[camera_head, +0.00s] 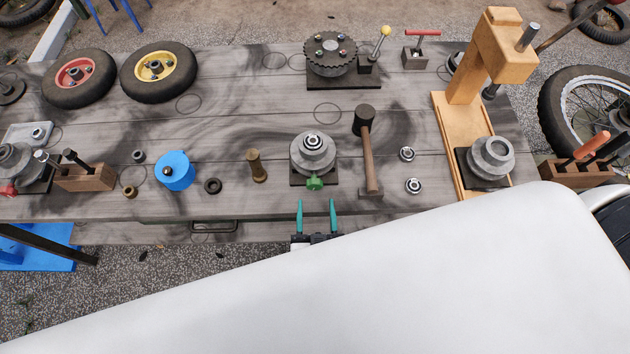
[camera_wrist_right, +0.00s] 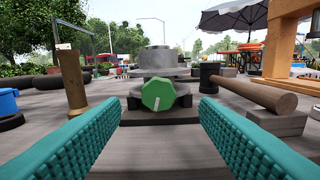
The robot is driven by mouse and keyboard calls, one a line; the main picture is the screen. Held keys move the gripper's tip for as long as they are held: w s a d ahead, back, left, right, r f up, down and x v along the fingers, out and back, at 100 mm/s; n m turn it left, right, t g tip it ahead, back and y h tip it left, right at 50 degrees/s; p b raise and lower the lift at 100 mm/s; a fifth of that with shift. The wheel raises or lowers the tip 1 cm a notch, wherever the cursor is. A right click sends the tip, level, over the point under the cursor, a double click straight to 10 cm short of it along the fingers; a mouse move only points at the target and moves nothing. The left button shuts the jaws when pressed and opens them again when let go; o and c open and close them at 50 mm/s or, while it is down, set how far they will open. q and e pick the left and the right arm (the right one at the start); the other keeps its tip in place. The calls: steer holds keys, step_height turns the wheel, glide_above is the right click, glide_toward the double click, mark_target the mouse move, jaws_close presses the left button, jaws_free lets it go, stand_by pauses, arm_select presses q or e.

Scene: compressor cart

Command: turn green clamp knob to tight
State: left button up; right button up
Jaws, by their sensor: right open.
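The green clamp knob (camera_head: 314,184) sits on the front of a grey round metal housing (camera_head: 312,152) on a dark base plate, near the table's front edge. In the right wrist view the green knob (camera_wrist_right: 158,95) is faceted, with a pale mark on its face, centred between the fingers and beyond their tips. My right gripper (camera_head: 317,207) has teal fingers, open and empty, in front of the knob and apart from it. Its fingers also show in the right wrist view (camera_wrist_right: 160,112), one on each side. My left gripper is not in view.
A mallet (camera_head: 368,155) lies just right of the housing and a brass post (camera_head: 257,166) stands to its left. A blue round part (camera_head: 174,170) is farther left. A wooden press (camera_head: 465,110) stands at right. Bare table lies directly before the knob.

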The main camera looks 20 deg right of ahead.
mark_target(315, 188)
steer(key=x, duration=0.5)
steer(key=shift+a+p, duration=0.1)
steer(key=shift+p, duration=0.2)
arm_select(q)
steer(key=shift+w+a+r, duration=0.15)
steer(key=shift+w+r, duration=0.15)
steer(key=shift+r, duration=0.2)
arm_select(e)
steer(key=shift+x, duration=0.8)
steer(key=shift+f, duration=0.1)
steer(key=c, duration=1)
steer(key=shift+o, duration=0.2)
